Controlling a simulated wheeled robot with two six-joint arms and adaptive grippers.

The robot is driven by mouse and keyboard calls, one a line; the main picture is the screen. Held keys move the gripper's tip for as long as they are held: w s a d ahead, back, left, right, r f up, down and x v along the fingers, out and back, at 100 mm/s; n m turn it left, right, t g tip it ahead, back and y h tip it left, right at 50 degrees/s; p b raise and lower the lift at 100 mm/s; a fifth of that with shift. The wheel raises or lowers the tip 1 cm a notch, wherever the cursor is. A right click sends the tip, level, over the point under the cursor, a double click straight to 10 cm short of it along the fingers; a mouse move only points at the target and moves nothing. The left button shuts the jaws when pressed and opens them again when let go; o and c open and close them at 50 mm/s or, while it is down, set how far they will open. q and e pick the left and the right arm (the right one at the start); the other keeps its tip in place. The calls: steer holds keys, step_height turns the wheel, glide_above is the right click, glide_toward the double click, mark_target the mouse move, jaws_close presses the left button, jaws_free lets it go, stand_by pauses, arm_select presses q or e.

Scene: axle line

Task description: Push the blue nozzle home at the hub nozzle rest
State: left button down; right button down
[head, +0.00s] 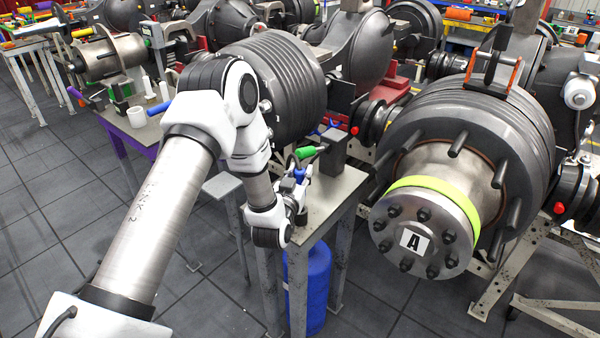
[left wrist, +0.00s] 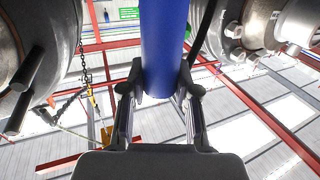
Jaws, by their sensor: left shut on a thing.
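My left gripper (head: 297,193) is at the small metal-topped stand beside the hubs, shut on the blue nozzle (head: 300,174). In the left wrist view the blue nozzle (left wrist: 164,45) runs up out of the frame from between the two fingers (left wrist: 160,92). A dark block (head: 334,150) stands on the stand just behind, with a green-ended piece (head: 306,152) beside it; it may be the hub nozzle rest. How far the nozzle sits in the rest is hidden. My right gripper is not in view.
The stand's top (head: 330,192) is mostly bare at its front. A blue cylinder (head: 308,288) stands under it. A large hub marked A (head: 425,235) with projecting studs is close on the right, and a ribbed drum (head: 285,80) is behind my arm.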

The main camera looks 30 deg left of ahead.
arm_select(q)
steer(key=shift+f+b, duration=2.25)
steer(key=shift+f, duration=0.55)
steer(key=c, duration=0.8)
jaws_free()
steer(key=shift+o, duration=0.2)
steer(key=shift+s, duration=0.1)
steer(key=v, duration=1.2)
